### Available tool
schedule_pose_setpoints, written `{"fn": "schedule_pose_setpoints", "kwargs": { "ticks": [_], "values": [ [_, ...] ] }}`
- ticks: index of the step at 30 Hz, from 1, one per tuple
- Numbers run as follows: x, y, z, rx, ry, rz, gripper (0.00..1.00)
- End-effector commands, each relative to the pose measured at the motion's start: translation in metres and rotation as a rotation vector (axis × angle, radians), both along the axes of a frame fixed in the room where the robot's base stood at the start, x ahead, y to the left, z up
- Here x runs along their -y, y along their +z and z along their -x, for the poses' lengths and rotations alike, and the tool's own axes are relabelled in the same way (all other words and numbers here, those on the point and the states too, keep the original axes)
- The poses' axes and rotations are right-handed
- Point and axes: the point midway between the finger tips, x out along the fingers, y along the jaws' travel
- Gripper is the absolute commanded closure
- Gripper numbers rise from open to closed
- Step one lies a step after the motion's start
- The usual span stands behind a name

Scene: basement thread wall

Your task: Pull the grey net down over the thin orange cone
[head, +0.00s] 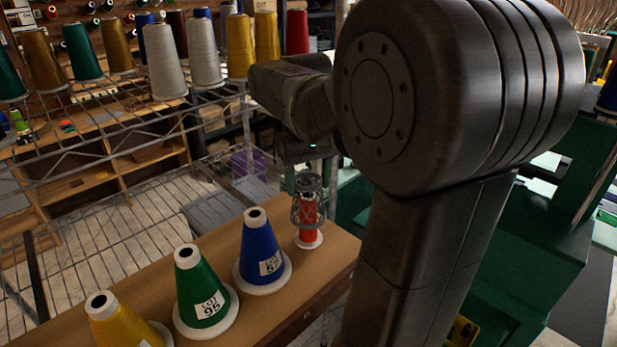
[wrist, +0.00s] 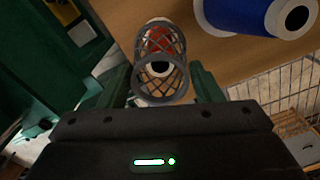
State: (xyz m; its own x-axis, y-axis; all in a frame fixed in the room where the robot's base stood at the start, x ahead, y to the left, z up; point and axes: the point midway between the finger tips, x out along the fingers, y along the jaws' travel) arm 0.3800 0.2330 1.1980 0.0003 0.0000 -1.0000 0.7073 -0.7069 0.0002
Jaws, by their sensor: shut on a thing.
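The thin orange cone (head: 308,213), looking red-orange on a white base, stands upright at the right end of the wooden shelf. The grey net (head: 310,185), an open-mesh sleeve with a ring at each end, surrounds the cone's upper part; the white base shows below it. In the wrist view the net (wrist: 160,93) sits between my fingers, with the orange cone (wrist: 160,46) visible through its mesh. My gripper (wrist: 163,76) is shut on the net.
A blue cone (head: 259,248) stands close to the left of the orange one, then a green cone (head: 203,290) and a yellow cone (head: 125,325). A wire rack (head: 120,155) with large spools is behind. Green machinery (head: 545,225) stands to the right.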

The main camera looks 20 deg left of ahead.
Motion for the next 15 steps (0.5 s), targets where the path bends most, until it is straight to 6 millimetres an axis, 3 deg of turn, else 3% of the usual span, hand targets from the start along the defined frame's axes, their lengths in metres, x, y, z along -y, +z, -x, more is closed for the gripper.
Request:
{"fn": "schedule_pose_setpoints", "kwargs": {
  "ticks": [15],
  "values": [
    [0.000,-0.017,0.000,-0.001,0.000,0.001,0.50]
  ]
}}
